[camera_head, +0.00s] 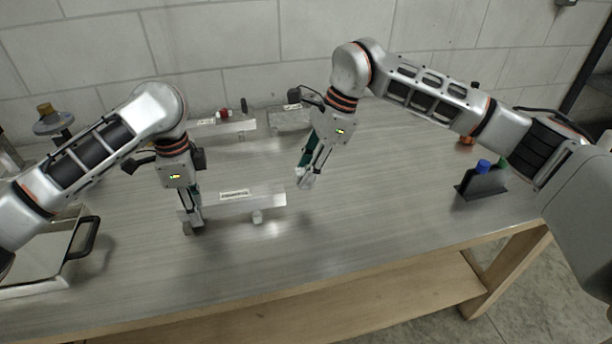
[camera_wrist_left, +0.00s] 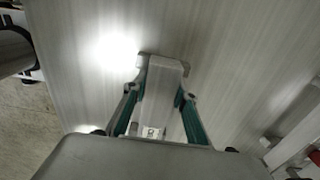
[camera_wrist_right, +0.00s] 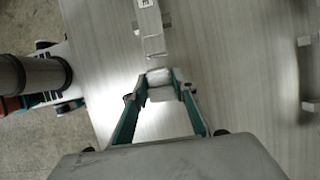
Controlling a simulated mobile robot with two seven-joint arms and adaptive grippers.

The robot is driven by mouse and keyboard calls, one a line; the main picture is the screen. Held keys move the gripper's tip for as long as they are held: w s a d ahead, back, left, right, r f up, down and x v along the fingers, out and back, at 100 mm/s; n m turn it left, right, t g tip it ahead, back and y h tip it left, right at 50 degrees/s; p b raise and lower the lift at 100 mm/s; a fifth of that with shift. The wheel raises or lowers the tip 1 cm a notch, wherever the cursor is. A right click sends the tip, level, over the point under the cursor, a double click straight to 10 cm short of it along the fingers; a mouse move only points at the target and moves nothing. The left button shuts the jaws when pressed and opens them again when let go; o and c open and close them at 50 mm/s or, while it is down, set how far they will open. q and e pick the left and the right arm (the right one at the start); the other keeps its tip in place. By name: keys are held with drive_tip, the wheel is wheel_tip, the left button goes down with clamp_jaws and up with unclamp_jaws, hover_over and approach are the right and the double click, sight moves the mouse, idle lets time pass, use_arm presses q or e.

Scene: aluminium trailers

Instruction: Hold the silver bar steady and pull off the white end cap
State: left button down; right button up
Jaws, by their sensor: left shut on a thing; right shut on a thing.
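The silver bar (camera_head: 240,200) is level above the table, with a printed label on its side and a small foot below it. My left gripper (camera_head: 192,222) is shut on the bar's left end; the bar also shows between its fingers in the left wrist view (camera_wrist_left: 160,85). My right gripper (camera_head: 306,180) is shut on the white end cap (camera_wrist_right: 160,84), just right of the bar's free end. In the right wrist view a small gap separates the cap from the bar (camera_wrist_right: 152,30).
Another silver bar (camera_head: 225,126) with a red knob lies at the back, beside a grey block (camera_head: 290,119). A dark holder (camera_head: 483,183) with blue and green tops stands at right. A metal box with a black handle (camera_head: 82,238) is at left. The table's front middle is clear.

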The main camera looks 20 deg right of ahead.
sight(299, 171)
drive_tip(key=shift+r, duration=2.2)
use_arm(q)
drive_tip(key=c, duration=1.6)
unclamp_jaws()
drive_tip(key=shift+o, duration=0.2)
wheel_tip(299, 171, up, 12)
